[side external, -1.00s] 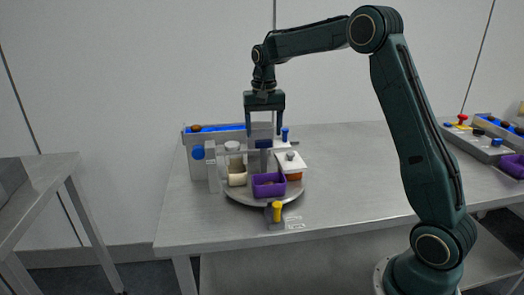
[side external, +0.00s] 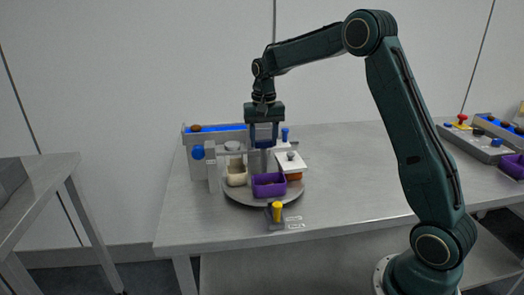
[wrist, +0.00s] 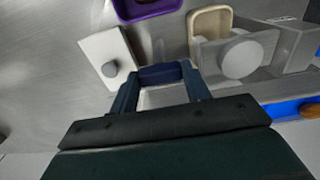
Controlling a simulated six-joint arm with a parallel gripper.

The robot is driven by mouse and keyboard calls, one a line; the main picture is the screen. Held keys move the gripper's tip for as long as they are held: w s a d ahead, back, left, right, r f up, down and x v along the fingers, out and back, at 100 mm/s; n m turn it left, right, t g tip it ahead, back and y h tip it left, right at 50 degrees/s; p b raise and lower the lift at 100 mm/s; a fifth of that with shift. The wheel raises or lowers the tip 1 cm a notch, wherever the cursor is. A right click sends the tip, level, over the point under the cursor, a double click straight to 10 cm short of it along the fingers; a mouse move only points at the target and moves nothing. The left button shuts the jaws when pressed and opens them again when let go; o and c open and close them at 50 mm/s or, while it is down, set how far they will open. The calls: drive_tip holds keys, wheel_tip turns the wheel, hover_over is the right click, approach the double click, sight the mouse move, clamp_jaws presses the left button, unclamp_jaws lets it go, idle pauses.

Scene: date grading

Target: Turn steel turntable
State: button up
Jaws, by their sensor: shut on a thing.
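The steel turntable (side external: 243,202) is a round grey disc near the front of the table. It carries a purple bin (side external: 268,186) in front, a cream bin (side external: 236,176) at left and a brown bin under a white lid (side external: 290,160) at right. A grey post (side external: 263,162) rises at its middle, with a dark blue top (wrist: 160,72) showing in the wrist view. My gripper (side external: 263,146) is over the turntable, pointing down, its fingers shut on the blue top of the post. The wrist view shows my gripper (wrist: 160,80) with one finger on each side of it.
A grey frame with a blue knob (side external: 197,152) stands close at left, its bar reaching near my gripper. A blue-topped conveyor (side external: 225,131) is behind. A yellow lever (side external: 277,211) stands in front. The table's right half is mostly clear up to a control box (side external: 485,146).

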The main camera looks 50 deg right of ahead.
drive_tip(key=shift+m, duration=6.9)
drive_tip(key=shift+r+m, duration=0.1)
drive_tip(key=shift+m, duration=7.1)
drive_tip(key=o, duration=1.4)
